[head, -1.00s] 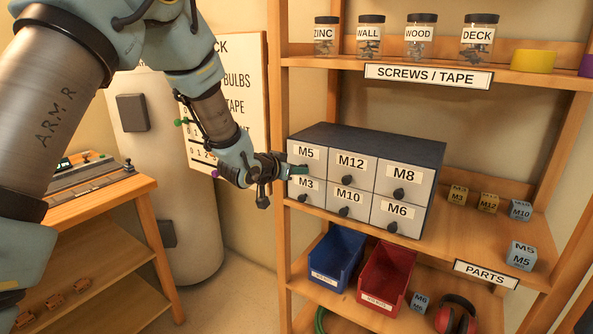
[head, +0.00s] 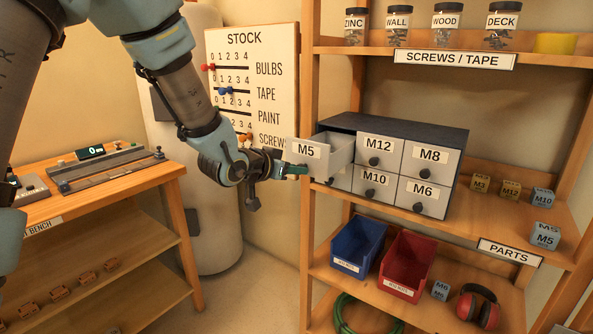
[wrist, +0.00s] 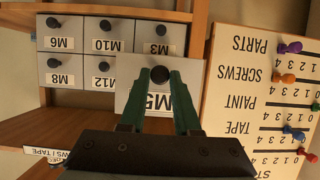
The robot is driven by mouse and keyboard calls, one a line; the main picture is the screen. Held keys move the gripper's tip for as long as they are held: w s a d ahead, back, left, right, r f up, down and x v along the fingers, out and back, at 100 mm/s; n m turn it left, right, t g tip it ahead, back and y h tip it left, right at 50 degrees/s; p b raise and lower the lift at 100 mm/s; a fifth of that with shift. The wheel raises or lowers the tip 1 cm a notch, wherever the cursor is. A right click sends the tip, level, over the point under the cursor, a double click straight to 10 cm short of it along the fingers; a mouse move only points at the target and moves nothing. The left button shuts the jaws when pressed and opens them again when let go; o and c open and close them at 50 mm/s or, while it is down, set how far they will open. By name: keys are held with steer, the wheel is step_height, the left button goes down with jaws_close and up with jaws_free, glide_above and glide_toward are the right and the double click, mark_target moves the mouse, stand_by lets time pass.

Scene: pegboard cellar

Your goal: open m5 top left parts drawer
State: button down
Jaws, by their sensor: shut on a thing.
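The M5 drawer (head: 309,151) is the top left drawer of the grey parts cabinet (head: 454,139). It is pulled well out of the cabinet, and its open top shows. My gripper (head: 298,170) is at the front of this drawer, shut on its dark knob. In the wrist view, the green fingers (wrist: 160,88) close around the round knob (wrist: 160,74), and the M5 label is partly hidden behind them. The M12 (head: 379,148) and M8 (head: 431,158) drawers beside it are closed.
Blue (head: 358,247) and red (head: 407,264) bins stand on the shelf below. Labelled jars (head: 445,27) are on the shelf above. A stock board (head: 252,75) hangs behind my gripper. A wooden bench (head: 110,188) is at the left, with free space before the cabinet.

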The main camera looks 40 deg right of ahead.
steer(key=c, duration=0.6)
jaws_free()
steer(key=shift+c, duration=0.2)
steer(key=b+v, duration=0.1)
steer(key=v, duration=0.9)
steer(key=shift+a+r+b, duration=0.25)
steer(key=shift+a+b, duration=0.05)
steer(key=shift+b, duration=0.05)
